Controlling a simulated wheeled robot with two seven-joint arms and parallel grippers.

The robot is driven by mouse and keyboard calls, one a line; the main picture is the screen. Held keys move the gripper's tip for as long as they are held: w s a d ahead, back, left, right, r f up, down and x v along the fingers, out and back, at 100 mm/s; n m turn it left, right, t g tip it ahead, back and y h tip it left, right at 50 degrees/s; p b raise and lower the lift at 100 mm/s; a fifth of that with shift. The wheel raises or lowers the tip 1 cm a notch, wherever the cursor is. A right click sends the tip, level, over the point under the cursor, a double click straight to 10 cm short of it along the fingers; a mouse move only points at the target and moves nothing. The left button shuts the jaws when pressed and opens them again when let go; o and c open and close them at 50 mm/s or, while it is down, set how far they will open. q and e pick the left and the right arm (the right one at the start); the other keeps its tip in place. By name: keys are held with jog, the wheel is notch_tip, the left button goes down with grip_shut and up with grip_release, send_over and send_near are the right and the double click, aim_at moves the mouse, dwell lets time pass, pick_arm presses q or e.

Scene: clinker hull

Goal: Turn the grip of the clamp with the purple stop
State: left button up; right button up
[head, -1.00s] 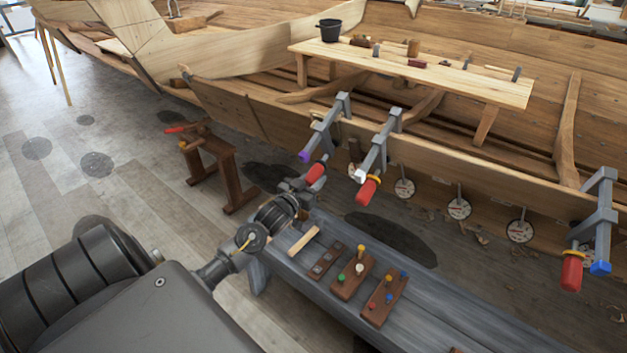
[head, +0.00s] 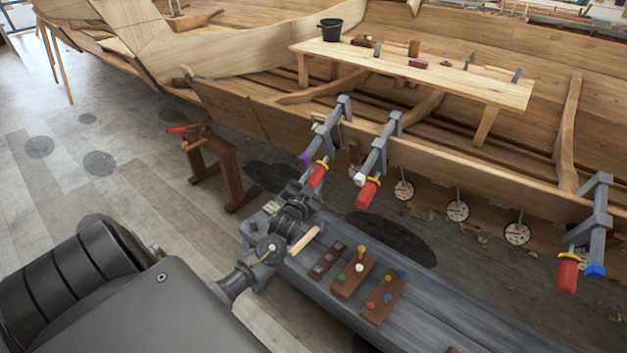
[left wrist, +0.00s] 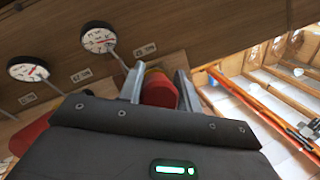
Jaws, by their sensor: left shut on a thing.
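The clamp with the purple stop (head: 305,158) hangs on the hull's upper plank, leftmost of three clamps in the head view. Its red grip (head: 318,174) with a yellow collar points down toward me. My left gripper (head: 309,186) is at the lower end of this grip. In the left wrist view the red grip (left wrist: 159,90) sits between the two grey fingers (left wrist: 158,88), which are shut on it. The gripper hides part of the grip. My right gripper is in neither view.
A white-stop clamp (head: 372,160) hangs close to the right, and a blue-stop clamp (head: 585,235) at far right. A grey bench (head: 330,295) with wooden blocks lies below the arm. Dial gauges (head: 458,211) line the hull. A wooden trestle (head: 222,170) stands left.

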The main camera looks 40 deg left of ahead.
pick_arm(q)
jog(key=shift+r+m+y, duration=0.1)
jog(key=shift+m+y, duration=0.4)
jog(key=shift+m, duration=0.1)
dwell(0.3)
jog(key=o, duration=1)
jog(key=shift+s, duration=0.1)
jog(key=b+v, duration=0.1)
jog(key=v, duration=0.9)
jog(key=shift+s+d, duration=0.15)
jog(key=shift+s, duration=0.1)
